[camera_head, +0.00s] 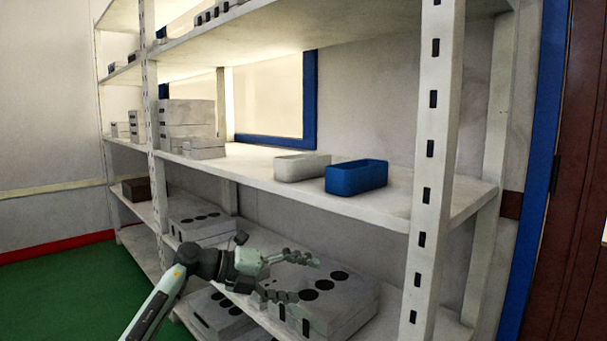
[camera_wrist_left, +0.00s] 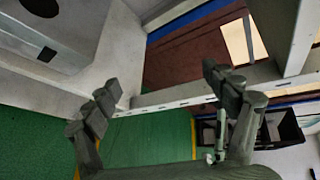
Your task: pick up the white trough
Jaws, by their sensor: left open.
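The white trough (camera_head: 301,166) stands upright on the middle shelf (camera_head: 262,171) in the head view, left of a blue trough (camera_head: 356,177). My left gripper (camera_head: 304,277) is open and empty. It is in front of the shelving, lower than the white trough and apart from it, near grey boxes on the shelf below. In the left wrist view its two fingers (camera_wrist_left: 165,95) are spread wide with nothing between them. The white trough does not show in that view. My right gripper is not in view.
A large grey box (camera_head: 340,306) with black round spots lies on the lower shelf close to my left gripper. A perforated white post (camera_head: 429,150) stands right of the blue trough. Stacked grey boxes (camera_head: 187,118) are farther left. Green floor (camera_head: 60,285) lies at left.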

